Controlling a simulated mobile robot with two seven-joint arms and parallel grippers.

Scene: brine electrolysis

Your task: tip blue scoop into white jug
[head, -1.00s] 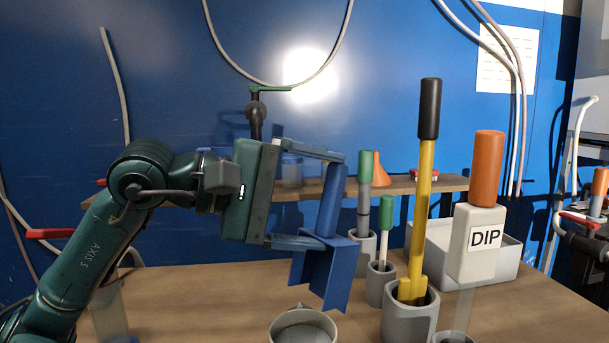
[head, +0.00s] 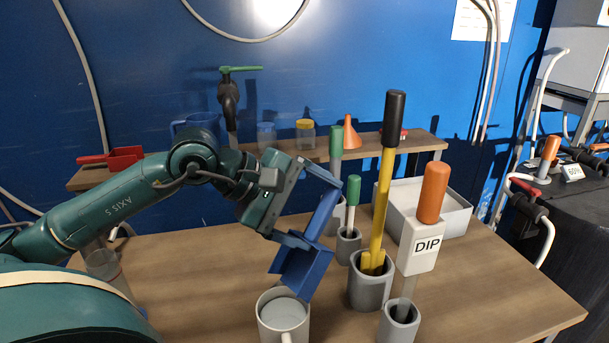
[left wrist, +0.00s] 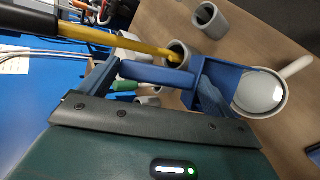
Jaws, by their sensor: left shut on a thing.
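My left gripper (head: 312,208) is shut on the handle of the blue scoop (head: 303,270). The scoop slants, its handle up and to the right and its pan down and to the left, above the white jug (head: 266,329). The jug stands upright at the table's front, its handle toward the camera. In the left wrist view, the scoop's pan (left wrist: 205,72) overlaps the near rim of the jug (left wrist: 281,104), whose inside looks pale grey. I cannot tell whether anything is in the scoop. My right gripper is not in view.
Right of the scoop, a grey holder (head: 371,292) bears a yellow tool with a black grip (head: 394,118). A white DIP block with an orange grip (head: 434,193) stands close by. A pale tray (head: 455,222) lies behind. A shelf (head: 385,147) carries jars and a funnel.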

